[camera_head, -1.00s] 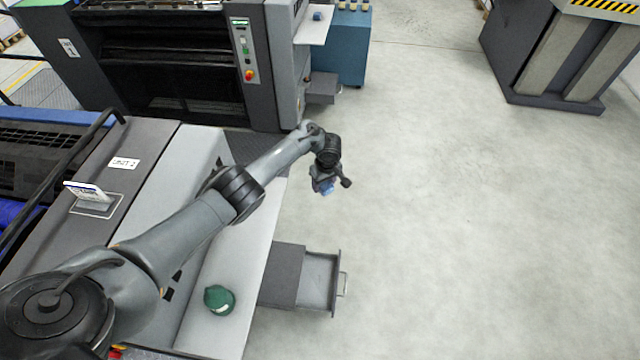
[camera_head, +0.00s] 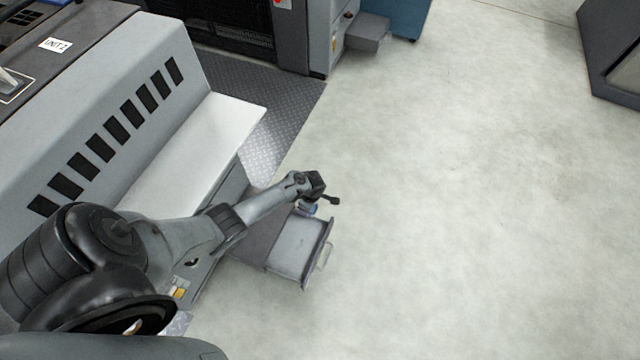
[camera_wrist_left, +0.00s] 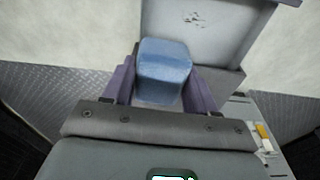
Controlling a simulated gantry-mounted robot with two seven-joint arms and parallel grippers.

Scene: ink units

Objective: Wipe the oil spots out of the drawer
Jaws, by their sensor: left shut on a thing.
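The open drawer (camera_head: 298,247) juts out from the grey press unit in the head view. Its inside also shows at the top of the left wrist view (camera_wrist_left: 225,42), with small dark oil spots (camera_wrist_left: 194,18) on the bare floor of it. My left gripper (camera_head: 312,205) is at the far edge of the drawer in the head view. In the wrist view its two purple-grey fingers are shut on a blue block-like wiper (camera_wrist_left: 164,68). The spots lie ahead of the wiper, apart from it. The wiper's underside is hidden. My right gripper is not in view.
The press unit with a white shelf (camera_head: 190,150) stands left of the drawer. A ridged metal floor plate (camera_head: 285,125) lies behind. Another drawer (camera_head: 367,33) sticks out of the far unit. The pale floor right of the drawer is clear.

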